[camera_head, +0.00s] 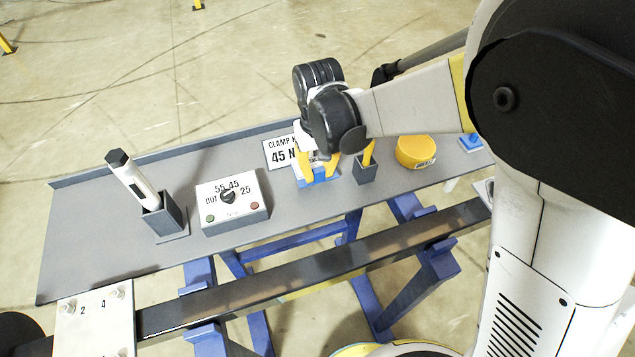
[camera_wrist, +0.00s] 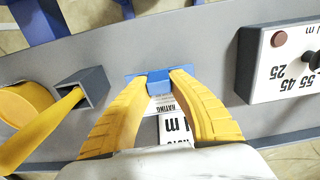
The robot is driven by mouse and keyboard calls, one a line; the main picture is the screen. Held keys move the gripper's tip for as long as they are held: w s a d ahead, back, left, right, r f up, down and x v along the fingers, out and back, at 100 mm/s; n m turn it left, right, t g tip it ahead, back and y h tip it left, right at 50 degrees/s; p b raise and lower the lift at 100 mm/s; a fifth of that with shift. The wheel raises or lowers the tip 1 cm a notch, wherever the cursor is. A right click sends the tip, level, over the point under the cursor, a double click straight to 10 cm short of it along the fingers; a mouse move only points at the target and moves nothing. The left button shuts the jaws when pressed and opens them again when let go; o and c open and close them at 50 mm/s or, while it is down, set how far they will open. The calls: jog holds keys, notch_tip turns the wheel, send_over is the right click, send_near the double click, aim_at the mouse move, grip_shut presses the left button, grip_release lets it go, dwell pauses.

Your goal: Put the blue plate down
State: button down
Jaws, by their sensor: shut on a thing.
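The blue plate (camera_head: 322,179) is a small flat piece with a raised block, low over the grey table or on it. My gripper (camera_head: 318,169) reaches down to it from above with its yellow fingers. In the wrist view the gripper (camera_wrist: 158,80) is shut on the raised block of the blue plate (camera_wrist: 158,87), a finger on each side. The plate's underside is hidden, so I cannot tell whether it touches the table (camera_head: 100,215).
A control box (camera_head: 232,205) and a holder with a white tool (camera_head: 130,178) are left. A grey holder (camera_head: 365,170), yellow disc (camera_head: 416,150) and another blue piece (camera_head: 471,142) are right.

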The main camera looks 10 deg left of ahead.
aim_at(318, 188)
jog(key=shift+f+b, duration=0.8)
jog(key=shift+f, duration=1.1)
jog(key=shift+f, duration=0.1)
jog(key=c, duration=1.3)
grip_release()
jog(key=shift+c, duration=0.2)
